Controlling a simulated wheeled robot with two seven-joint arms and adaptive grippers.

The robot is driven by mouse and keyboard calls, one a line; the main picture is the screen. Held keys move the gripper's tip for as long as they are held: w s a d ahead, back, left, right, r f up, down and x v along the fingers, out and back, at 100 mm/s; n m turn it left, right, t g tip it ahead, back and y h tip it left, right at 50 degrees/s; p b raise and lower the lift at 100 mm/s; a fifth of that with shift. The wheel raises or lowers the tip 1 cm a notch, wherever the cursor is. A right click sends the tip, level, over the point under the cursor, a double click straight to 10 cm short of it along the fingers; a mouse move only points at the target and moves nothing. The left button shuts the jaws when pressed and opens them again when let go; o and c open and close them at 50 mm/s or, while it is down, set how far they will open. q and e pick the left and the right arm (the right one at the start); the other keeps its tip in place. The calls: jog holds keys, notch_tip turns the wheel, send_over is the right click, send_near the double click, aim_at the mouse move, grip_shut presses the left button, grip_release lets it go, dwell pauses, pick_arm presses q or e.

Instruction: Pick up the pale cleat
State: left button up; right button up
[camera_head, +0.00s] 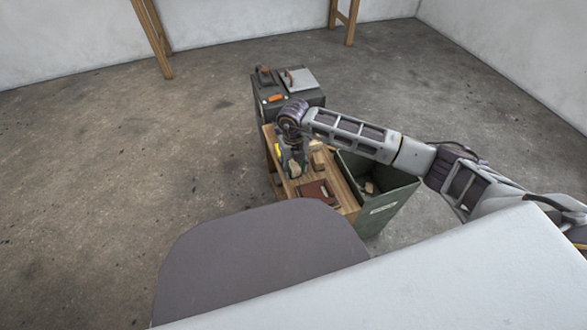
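My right arm reaches in from the right, and its gripper (292,168) points down over a small wooden bench (343,188). The gripper is small and dark here, and I cannot tell whether its fingers are open or shut. A small light-brown wooden piece (318,156) is on the bench just right of the gripper; it may be the pale cleat, but it is too small to be sure. I cannot tell whether the gripper touches it. The arm hides part of the bench. My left gripper is not in view.
A green bin (390,207) with a white label stands right of the bench, with small pieces inside. A flat reddish-brown item (316,191) lies on the bench's near part. A dark cabinet (283,113) with orange-handled tools stands behind. The floor to the left is clear.

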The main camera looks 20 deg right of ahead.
aim_at(294, 165)
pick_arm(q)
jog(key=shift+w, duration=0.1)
pick_arm(e)
jog(key=c, duration=0.7)
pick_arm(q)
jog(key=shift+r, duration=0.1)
pick_arm(e)
jog(key=shift+r, duration=0.1)
jog(key=shift+c, duration=0.2)
jog(key=shift+r+p, duration=0.4)
jog(key=shift+r, duration=0.4)
notch_tip(294, 165, up, 7)
jog(key=shift+f+p, duration=0.2)
jog(key=shift+p, duration=1.05)
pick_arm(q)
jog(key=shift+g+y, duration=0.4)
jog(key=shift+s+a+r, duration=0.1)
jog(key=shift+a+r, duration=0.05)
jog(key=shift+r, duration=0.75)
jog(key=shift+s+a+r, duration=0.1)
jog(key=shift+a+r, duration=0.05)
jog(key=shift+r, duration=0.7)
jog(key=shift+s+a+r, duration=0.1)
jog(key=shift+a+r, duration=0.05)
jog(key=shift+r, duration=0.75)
pick_arm(e)
jog(key=shift+r, duration=0.85)
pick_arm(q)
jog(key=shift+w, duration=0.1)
